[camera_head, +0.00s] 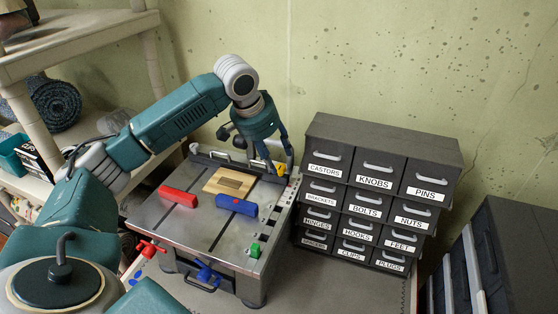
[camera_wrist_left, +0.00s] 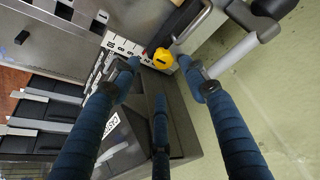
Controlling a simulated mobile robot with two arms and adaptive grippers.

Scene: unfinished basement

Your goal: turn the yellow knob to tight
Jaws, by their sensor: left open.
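The yellow knob (camera_head: 281,169) sits at the back right corner of a grey metal work table (camera_head: 150,213). It also shows in the left wrist view (camera_wrist_left: 163,58), beside a white strip with black marks (camera_wrist_left: 122,45). My left gripper (camera_head: 271,160) comes down from above at that corner, its fingers open. In the left wrist view my left gripper (camera_wrist_left: 159,64) has its fingertips on either side of the knob; I cannot tell whether they touch it. Part of the knob is hidden behind a finger in the head view. My right gripper is not in view.
On the table lie a red block (camera_head: 178,197), a blue block (camera_head: 236,205) and a wooden board (camera_head: 222,180). A green piece (camera_head: 255,250) and a blue knob (camera_head: 207,273) are at the front. A labelled drawer cabinet (camera_head: 385,140) stands close on the right, with the wall behind.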

